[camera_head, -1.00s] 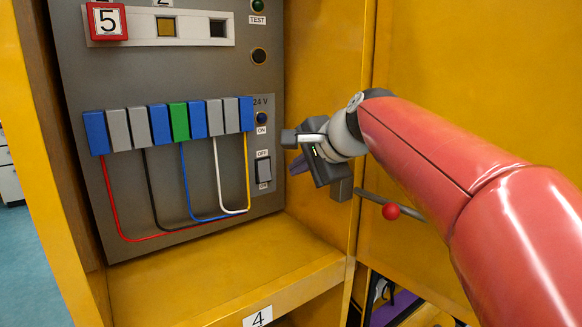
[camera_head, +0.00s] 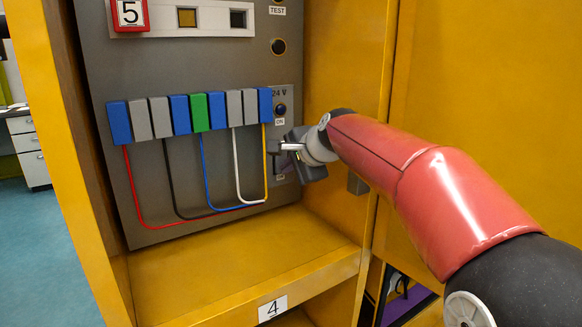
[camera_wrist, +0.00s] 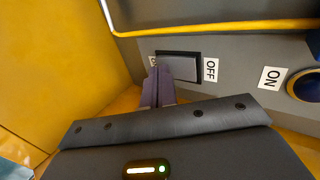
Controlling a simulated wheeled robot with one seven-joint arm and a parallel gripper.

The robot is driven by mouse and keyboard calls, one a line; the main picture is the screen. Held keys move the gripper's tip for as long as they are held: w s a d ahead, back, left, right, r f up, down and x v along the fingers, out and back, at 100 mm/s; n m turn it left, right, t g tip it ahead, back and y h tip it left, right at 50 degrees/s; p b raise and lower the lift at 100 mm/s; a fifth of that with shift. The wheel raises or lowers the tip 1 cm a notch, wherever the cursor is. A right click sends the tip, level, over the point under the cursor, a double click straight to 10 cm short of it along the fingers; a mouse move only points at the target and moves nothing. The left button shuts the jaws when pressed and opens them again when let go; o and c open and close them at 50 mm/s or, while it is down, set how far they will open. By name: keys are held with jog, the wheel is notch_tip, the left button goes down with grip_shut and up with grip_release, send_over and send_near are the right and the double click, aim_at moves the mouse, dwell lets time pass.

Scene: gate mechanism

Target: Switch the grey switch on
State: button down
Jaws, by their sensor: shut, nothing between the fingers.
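The grey switch (camera_wrist: 180,68) sits in a dark frame on the grey panel. In the wrist view its OFF label (camera_wrist: 210,70) is at the right end and a second, mostly hidden label is at the left end. My gripper (camera_wrist: 159,72) has its purple fingers together and empty, with the tips at the left end of the switch, the end away from OFF. I cannot tell whether they touch it. In the head view my gripper (camera_head: 283,160) covers the switch.
A blue button (camera_wrist: 305,85) with an ON label is on the panel near the switch. A row of blue, grey and green blocks (camera_head: 200,112) with coloured wires is left of my gripper. Yellow cabinet walls (camera_head: 345,100) and a yellow shelf (camera_head: 230,268) enclose the panel.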

jog(key=t+b, duration=0.1)
jog(key=b, duration=0.2)
jog(key=t+y+b, duration=0.1)
jog(key=b, duration=0.3)
jog(key=shift+w+a+f, duration=0.2)
jog(key=shift+w+f, duration=0.05)
jog(key=shift+f, duration=0.15)
jog(key=shift+r, duration=0.1)
jog(key=shift+a+r+p, duration=0.15)
jog(key=shift+r+p, duration=0.65)
jog(key=shift+r, duration=0.1)
jog(key=f+v, duration=0.1)
jog(key=v, duration=0.6)
jog(key=shift+s+d+b, duration=0.3)
jog(key=shift+d, duration=0.25)
